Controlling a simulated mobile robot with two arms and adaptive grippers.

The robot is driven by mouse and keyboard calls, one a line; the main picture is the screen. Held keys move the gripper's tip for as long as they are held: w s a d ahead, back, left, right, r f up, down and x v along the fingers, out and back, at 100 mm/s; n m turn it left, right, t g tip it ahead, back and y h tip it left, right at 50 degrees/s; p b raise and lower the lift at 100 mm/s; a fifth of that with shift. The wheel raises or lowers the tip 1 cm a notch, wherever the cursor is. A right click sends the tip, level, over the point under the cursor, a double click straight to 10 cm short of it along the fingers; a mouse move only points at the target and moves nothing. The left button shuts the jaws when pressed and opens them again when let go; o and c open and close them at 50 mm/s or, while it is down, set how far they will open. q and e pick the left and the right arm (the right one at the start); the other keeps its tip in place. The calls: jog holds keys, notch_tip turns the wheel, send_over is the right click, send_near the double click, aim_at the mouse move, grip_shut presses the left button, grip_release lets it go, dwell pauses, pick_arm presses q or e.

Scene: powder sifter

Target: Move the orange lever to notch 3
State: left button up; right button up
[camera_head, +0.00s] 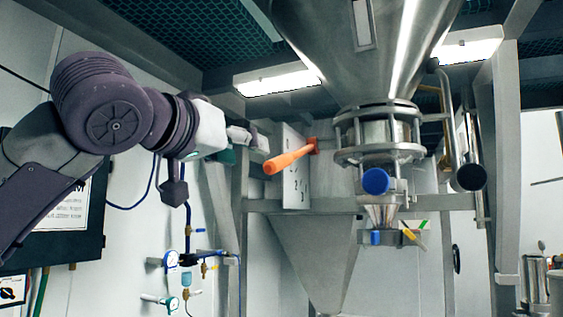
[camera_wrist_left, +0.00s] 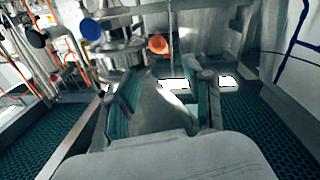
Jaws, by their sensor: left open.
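The orange lever (camera_head: 290,158) sticks out toward the front left from a light notch plate (camera_head: 296,185) beside the sifter, in the head view. The plate carries small numbers, too small to read surely. My left gripper (camera_head: 256,140) is just left of the lever and slightly above it, apart from it as far as I can see. In the left wrist view the green-padded fingers (camera_wrist_left: 166,98) are apart with nothing between them. The lever's round orange end (camera_wrist_left: 158,44) shows beyond the fingertips. My right gripper is not in view.
A large steel hopper (camera_head: 355,50) hangs above a clamp ring with a blue-capped part (camera_head: 376,181). A black-ended pipe (camera_head: 470,177) stands to the right. Gauges and a valve (camera_head: 171,258) are on the left wall. A steel post (camera_head: 505,160) rises at right.

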aim_at(281, 161)
pick_arm(q)
jog(key=p+x, duration=0.2)
jog(key=x, duration=0.2)
jog(key=p+x, duration=0.3)
jog(key=x, duration=0.2)
jog(key=p+x, duration=0.2)
jog(key=x, duration=0.2)
jog(key=shift+w+r+p, duration=0.2)
jog(key=shift+r+p, duration=0.1)
jog(key=shift+w+d+f, duration=0.1)
jog(key=shift+w, duration=0.25)
jog(key=shift+s, duration=0.1)
jog(key=shift+c, duration=0.4)
grip_shut()
